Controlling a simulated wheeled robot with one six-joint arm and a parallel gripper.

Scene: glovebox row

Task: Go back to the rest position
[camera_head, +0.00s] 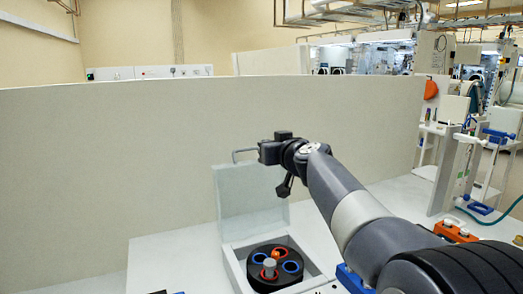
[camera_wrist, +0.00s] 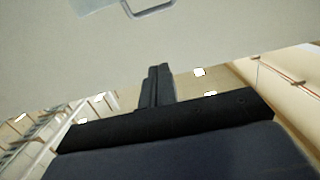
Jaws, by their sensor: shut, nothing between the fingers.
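My gripper (camera_head: 265,153) is in the upper middle of the head view, above the white box and beside its raised lid. In the wrist view the dark fingers (camera_wrist: 160,72) are together and empty. The pale see-through lid (camera_head: 240,197) stands open at the back of the white box (camera_head: 232,266). A grey bar handle (camera_head: 241,151) sticks up at the lid's top edge, just left of the gripper. The handle also shows at the top of the wrist view (camera_wrist: 150,15), apart from the fingers.
Inside the box is a black rotor (camera_head: 262,282) with blue and orange rings and a grey centre post. A tall pale panel (camera_head: 120,170) stands behind the white worktop (camera_head: 165,255). At right are an orange-topped rack (camera_head: 455,231) and a blue and white stand (camera_head: 482,208).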

